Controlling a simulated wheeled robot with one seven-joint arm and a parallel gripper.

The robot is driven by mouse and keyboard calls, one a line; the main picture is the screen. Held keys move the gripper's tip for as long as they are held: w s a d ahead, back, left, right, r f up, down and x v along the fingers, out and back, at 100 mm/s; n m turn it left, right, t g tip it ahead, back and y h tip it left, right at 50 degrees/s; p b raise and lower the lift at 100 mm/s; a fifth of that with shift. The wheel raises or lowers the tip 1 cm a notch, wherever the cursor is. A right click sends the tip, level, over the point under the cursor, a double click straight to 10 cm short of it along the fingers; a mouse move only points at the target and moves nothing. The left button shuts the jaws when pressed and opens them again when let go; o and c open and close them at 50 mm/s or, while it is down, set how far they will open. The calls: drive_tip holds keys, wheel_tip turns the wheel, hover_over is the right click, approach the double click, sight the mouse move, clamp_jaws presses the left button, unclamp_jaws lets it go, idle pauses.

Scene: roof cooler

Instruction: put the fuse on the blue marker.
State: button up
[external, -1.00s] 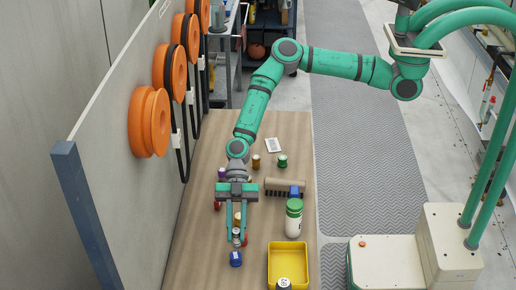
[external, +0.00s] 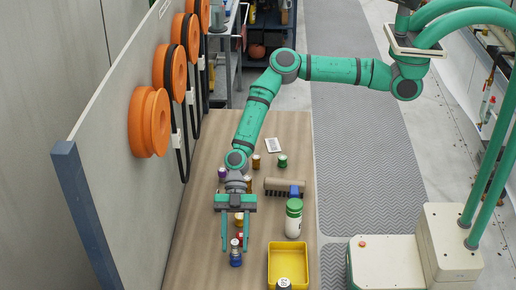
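The blue marker (external: 235,260) is a short blue cylinder near the front of the wooden table, left of the yellow tray. A small piece with a grey-white top, which looks like the fuse (external: 235,243), appears to rest upright on it. My gripper (external: 235,248) points down over the pair, with one finger on each side. The fingers are wide apart and seem clear of both pieces. The exact contact between fuse and marker is too small to tell.
A red piece (external: 241,238) and an amber one (external: 239,218) stand close behind. A yellow tray (external: 271,268) and a white bottle with a green cap (external: 293,225) are at the right. A brown roller-like object (external: 280,185) lies further back. The panel with orange reels (external: 150,122) borders the left.

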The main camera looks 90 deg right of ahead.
drive_tip(key=shift+r, duration=0.15)
drive_tip(key=v, duration=1.2)
idle(0.3)
